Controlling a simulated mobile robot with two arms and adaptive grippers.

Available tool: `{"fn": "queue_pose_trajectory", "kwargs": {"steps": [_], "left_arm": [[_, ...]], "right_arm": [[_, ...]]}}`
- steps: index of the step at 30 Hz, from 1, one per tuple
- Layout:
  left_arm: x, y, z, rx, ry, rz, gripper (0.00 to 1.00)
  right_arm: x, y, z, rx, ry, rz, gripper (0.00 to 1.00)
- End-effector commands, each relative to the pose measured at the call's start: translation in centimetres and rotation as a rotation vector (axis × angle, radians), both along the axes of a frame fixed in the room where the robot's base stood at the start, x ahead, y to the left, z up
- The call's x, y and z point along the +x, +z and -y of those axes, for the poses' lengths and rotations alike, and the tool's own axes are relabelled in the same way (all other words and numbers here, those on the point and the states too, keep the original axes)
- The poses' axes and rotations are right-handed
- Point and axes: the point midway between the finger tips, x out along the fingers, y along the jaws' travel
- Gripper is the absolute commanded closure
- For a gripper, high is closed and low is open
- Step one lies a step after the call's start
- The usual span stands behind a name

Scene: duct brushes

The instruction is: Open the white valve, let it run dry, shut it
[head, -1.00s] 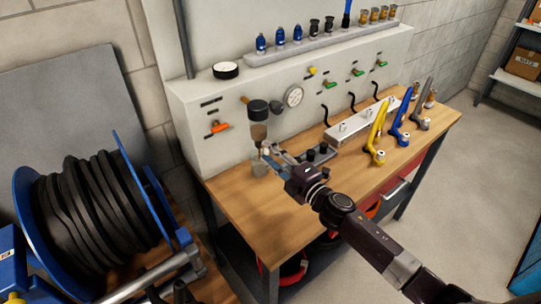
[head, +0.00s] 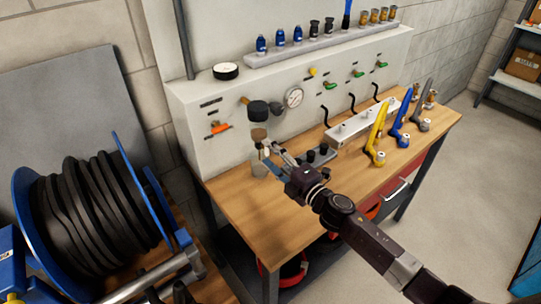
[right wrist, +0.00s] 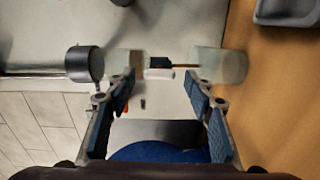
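A filter with a black head (head: 258,110) and a clear bowl (head: 259,132) hangs on the panel's front; brown shows in the bowl. In the right wrist view the bowl (right wrist: 120,62) lies sideways, with brown near its valve end. The small white valve (right wrist: 160,74) sits at that end beside a black piece. A thin brown line, looking like a liquid stream, runs from there to a clear cup (right wrist: 220,66), which stands on the bench below. My right gripper (right wrist: 160,115) is open and empty, its fingers apart close to the valve. My left gripper is out of view.
The panel carries an orange handle (head: 219,128), a gauge (head: 294,97) and green handles. Yellow (head: 376,135), blue and grey tools stand at the bench's right. A hose reel (head: 95,215) stands at left. The bench front (head: 250,205) is clear.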

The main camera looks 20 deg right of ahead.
Motion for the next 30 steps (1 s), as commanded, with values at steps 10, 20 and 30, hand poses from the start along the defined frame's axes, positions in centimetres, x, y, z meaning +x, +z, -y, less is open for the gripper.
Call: {"fn": "queue_pose_trajectory", "kwargs": {"steps": [10,20,30], "left_arm": [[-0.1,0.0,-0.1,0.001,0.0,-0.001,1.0],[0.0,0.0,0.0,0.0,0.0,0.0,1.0],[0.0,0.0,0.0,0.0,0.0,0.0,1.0]], "right_arm": [[-1.4,-0.1,0.5,0.0,0.0,-0.001,0.52],[-7.2,-0.1,2.5,0.0,0.001,-0.002,0.52],[-10.9,0.0,4.0,0.001,0.0,0.0,0.52]]}}
